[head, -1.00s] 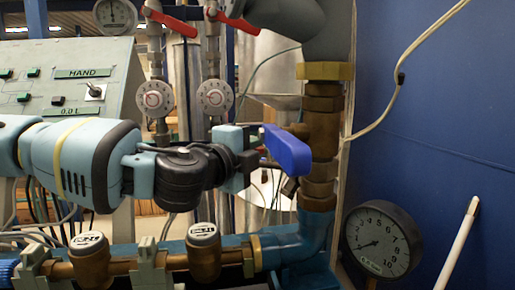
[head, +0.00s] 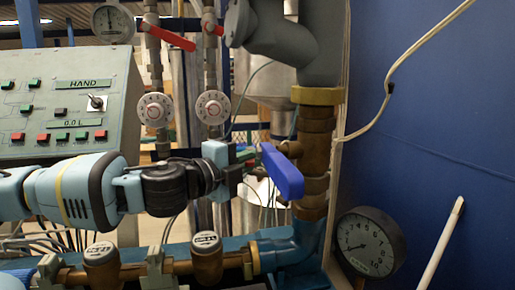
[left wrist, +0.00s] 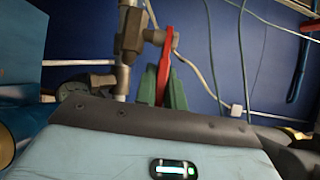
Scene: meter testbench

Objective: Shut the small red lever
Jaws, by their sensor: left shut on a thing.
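The small red lever (left wrist: 165,66) stands upright in the left wrist view, joined at its top to a metal valve on a vertical pipe (left wrist: 127,50). My left gripper (left wrist: 163,88) has its green fingers on either side of the lever and is shut on it. In the head view my left gripper (head: 246,155) reaches in from the left, just left of a blue lever (head: 282,172). The gripped red lever cannot be made out in the head view. My right gripper is not in view.
A large copper and grey pipe (head: 317,130) stands right of my gripper. A control panel (head: 60,120) is at left, a gauge (head: 369,242) at lower right.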

